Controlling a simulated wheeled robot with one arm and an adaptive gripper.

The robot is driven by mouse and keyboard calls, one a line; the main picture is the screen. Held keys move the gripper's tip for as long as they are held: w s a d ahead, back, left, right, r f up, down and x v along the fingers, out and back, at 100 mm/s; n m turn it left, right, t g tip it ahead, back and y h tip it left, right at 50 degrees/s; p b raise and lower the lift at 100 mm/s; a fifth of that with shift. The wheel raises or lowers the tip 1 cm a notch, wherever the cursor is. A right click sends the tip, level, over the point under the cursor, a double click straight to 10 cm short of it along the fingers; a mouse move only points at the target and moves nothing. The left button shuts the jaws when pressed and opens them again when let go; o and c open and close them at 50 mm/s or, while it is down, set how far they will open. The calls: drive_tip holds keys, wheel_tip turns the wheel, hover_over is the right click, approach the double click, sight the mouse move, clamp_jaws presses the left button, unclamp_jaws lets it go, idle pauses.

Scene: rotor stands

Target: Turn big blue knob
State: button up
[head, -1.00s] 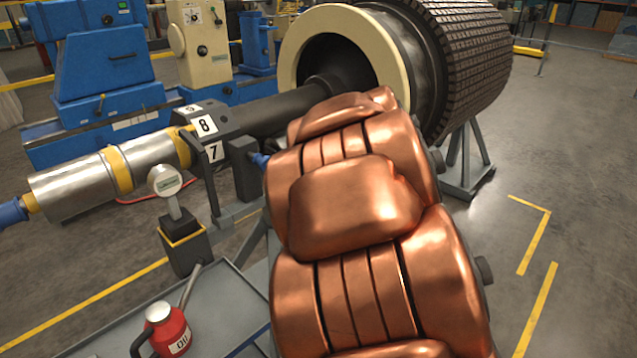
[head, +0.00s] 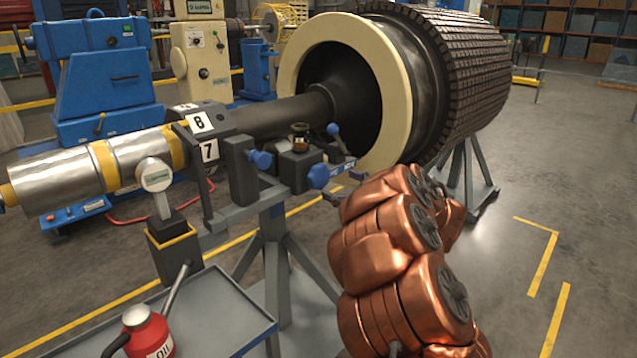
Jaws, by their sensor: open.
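Two blue knobs show on the stand beside the shaft. One blue knob (head: 319,176) sits at the front of a dark block and looks slightly bigger. The other blue knob (head: 260,159) sits to its left, on the side of a grey upright. A lever with a small blue ball (head: 333,129) rises behind them. My gripper (head: 344,187), at the end of my copper-coloured arm, is open and empty. Its dark fingers are just right of and slightly below the right knob; I cannot tell the exact gap in depth.
The rotor (head: 465,75) and its shaft (head: 285,113) lie behind the knobs. A dial gauge (head: 156,178) stands at left. A red oil can (head: 149,335) is on the grey tray (head: 225,310) at lower left. Floor at right is clear.

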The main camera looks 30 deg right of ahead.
sight(322, 179)
drive_tip(key=shift+w+a+f, duration=0.1)
drive_tip(key=shift+w+a, duration=0.05)
drive_tip(key=shift+w, duration=0.1)
drive_tip(key=shift+b+x, duration=0.35)
drive_tip(key=shift+x, duration=3.25)
drive_tip(key=c, duration=1.2)
drive_tip(key=shift+n, duration=0.3)
drive_tip(key=n+b, duration=0.1)
drive_tip(key=n, duration=0.3)
drive_tip(key=shift+f, duration=0.1)
drive_tip(key=shift+a+n+b, duration=0.1)
drive_tip(key=shift+n+b, duration=0.75)
drive_tip(key=shift+n, duration=1.25)
